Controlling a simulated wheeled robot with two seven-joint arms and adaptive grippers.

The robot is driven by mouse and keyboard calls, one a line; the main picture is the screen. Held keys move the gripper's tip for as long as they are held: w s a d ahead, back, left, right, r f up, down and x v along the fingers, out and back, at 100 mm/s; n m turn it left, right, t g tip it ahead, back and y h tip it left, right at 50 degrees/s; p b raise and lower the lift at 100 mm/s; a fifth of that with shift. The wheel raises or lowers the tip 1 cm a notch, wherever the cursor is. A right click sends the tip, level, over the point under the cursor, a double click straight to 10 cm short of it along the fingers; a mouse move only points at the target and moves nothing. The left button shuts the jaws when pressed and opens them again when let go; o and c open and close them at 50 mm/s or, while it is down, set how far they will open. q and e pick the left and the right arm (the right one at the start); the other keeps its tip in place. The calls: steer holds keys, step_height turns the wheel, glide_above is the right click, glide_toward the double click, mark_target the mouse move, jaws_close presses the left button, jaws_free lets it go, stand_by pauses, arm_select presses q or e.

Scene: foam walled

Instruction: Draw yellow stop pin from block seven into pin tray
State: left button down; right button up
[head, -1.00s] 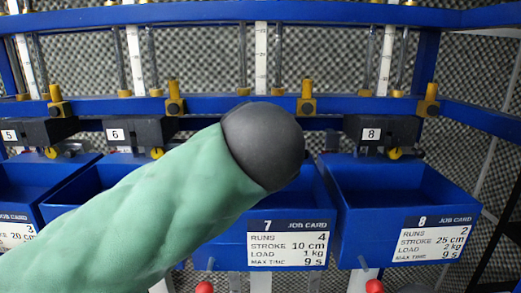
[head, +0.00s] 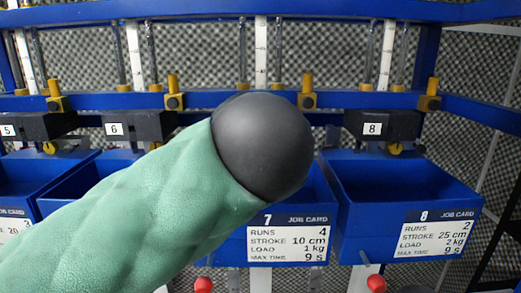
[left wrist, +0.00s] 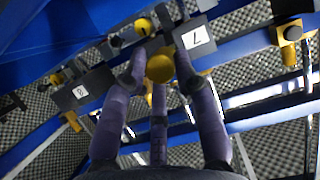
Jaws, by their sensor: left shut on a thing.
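In the left wrist view, the purple-grey fingers of my left gripper (left wrist: 155,88) are closed around the round yellow head of the stop pin (left wrist: 160,67). The pin is at the dark block seven (left wrist: 197,38), whose white label reads 7. I cannot tell how far the pin's shaft sits in the block. In the head view, my green-sleeved left arm with its dark round end covers block seven, the pin and the gripper. A blue bin with job card 7 (head: 289,240) is below; I cannot tell whether it is the pin tray. My right gripper is out of view.
Block eight (head: 382,125) with its own yellow pin (head: 395,148) is to the right, above another blue bin (head: 405,195). Block six (head: 140,126) is to the left. A blue rail (head: 225,100) with yellow fittings runs above the blocks.

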arm_select(q)
steer(key=s+b, duration=0.2)
steer(key=s, duration=0.4)
steer(key=shift+s, duration=0.15)
stand_by(1.2)
stand_by(0.4)
